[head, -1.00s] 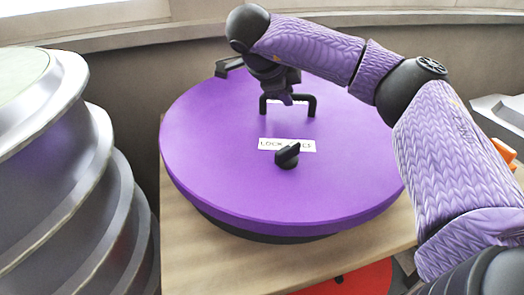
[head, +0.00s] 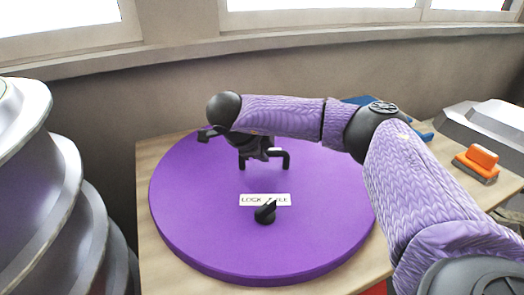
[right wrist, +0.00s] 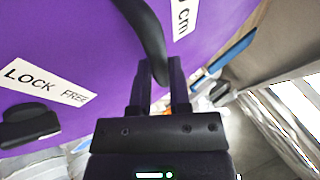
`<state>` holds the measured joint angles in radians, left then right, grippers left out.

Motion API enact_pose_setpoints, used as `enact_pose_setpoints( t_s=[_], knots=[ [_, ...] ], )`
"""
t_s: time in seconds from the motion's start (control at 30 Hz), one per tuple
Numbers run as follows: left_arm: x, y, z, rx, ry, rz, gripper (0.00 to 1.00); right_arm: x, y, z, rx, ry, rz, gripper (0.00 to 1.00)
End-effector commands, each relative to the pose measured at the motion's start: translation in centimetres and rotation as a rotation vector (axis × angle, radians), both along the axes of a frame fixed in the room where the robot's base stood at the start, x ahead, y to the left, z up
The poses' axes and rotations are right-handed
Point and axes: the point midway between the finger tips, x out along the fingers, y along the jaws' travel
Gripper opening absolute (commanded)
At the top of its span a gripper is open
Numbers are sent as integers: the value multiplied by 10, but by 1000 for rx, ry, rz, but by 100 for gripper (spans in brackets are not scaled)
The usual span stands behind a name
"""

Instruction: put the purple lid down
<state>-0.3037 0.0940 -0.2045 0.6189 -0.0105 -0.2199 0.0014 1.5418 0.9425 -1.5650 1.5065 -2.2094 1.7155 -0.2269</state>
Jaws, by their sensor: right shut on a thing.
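The round purple lid (head: 300,225) is low over the wooden table, its top face up and roughly level in the head view. I cannot tell whether its underside touches the table. Its top has a black arched handle (head: 284,156), a white lock label (head: 251,199) and a black knob (head: 266,212). My right gripper (head: 260,152) is shut on the handle. In the right wrist view, its fingers (right wrist: 162,85) straddle the black handle (right wrist: 143,35) beside the purple surface (right wrist: 75,40). My left gripper is not in view.
The wooden table (head: 150,245) shows bare strips around the lid. Ribbed silver moulds (head: 45,190) stand close on the left. An orange-topped block (head: 477,162) and a grey metal object (head: 485,125) are on the right. A blue object (head: 424,132) lies behind my arm.

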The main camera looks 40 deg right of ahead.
Motion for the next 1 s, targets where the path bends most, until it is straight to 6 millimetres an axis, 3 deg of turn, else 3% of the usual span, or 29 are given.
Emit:
enact_pose_setpoints(
  t_s=[0.03,0.07,0.2,0.57,0.8,1.0],
  knots=[
    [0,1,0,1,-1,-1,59,0,0,0,-1,-2,0,0],
    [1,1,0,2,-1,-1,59,0,0,-1,0,0,0,27],
    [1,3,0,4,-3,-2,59,0,0,0,0,0,0,57],
    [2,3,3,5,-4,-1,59,-1,5,8,1,-2,1,58],
    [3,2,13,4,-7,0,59,-9,43,62,1,-5,6,58],
    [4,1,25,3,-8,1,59,-15,65,96,-1,-4,4,58]
  ],
)
